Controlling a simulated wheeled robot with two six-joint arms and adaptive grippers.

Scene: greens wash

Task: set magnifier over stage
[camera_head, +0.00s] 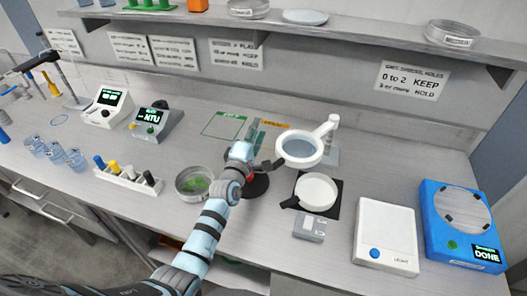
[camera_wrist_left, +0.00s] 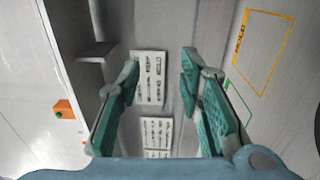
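The magnifier (camera_head: 299,147) is a white ring with a pale lens on a white swing arm, carried on a grey post at the back of the counter. The stage (camera_head: 317,191) appears as a white round plate on a black square, in front of the magnifier; the lens is behind it in the picture, not over it. My left gripper (camera_head: 254,131) is just left of the magnifier ring, apart from it as far as I can tell. The left wrist view shows its teal fingers (camera_wrist_left: 160,62) spread with nothing between them. My right gripper is not in view.
A clear dish with greens (camera_head: 194,184) and a marker rack (camera_head: 130,178) stand left of my arm. A dark round object with red (camera_head: 257,186) is partly hidden by it. A white light box (camera_head: 386,236) and blue device (camera_head: 463,226) stand right. A shelf (camera_head: 300,27) runs above.

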